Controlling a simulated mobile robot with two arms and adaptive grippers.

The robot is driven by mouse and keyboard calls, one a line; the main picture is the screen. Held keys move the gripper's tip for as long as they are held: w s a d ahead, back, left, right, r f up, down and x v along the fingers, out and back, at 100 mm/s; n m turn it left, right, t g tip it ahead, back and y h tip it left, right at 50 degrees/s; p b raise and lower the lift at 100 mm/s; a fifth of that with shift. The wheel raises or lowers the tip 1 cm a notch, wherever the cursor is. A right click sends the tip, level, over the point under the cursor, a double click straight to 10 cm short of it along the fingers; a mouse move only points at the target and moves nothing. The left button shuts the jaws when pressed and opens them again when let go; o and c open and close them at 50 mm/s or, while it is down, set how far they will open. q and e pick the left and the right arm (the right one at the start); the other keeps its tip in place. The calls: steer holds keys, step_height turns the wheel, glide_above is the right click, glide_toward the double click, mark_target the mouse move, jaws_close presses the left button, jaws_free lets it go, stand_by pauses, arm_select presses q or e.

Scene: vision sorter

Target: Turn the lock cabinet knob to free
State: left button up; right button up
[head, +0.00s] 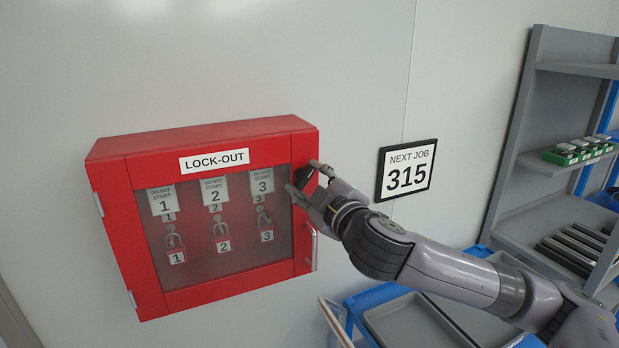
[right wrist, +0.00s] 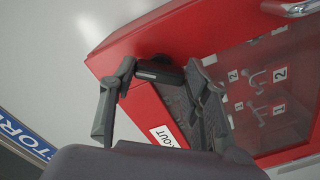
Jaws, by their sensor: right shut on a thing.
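The red lock cabinet (head: 135,195), labelled LOCK-OUT, hangs on the wall with its door closed. Behind its clear window hang several tags and red padlocks numbered 1, 2 and 3. My right gripper (head: 308,180) is at the right edge of the cabinet door. The right wrist view shows its two fingers shut on the dark cabinet knob (right wrist: 156,71), which sits on the red frame. The fingers cover much of the knob, and I cannot tell its turn position. The cabinet also shows in the right wrist view (right wrist: 203,32). My left gripper is not in view.
A metal door handle (head: 311,247) is just below my right gripper. A NEXT JOB 315 sign (head: 406,169) is on the wall to the right. A grey shelf rack (head: 514,130) and a blue-edged cart with a grey tray (head: 385,318) stand at the right.

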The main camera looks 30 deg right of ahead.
steer(key=n+p, duration=0.1)
steer(key=n, duration=0.2)
steer(key=shift+r+n, duration=0.1)
steer(key=shift+n, duration=0.2)
steer(key=shift+n+p, duration=0.7)
steer(key=shift+n, duration=0.7)
steer(key=o, duration=1.2)
steer(key=shift+c, duration=0.2)
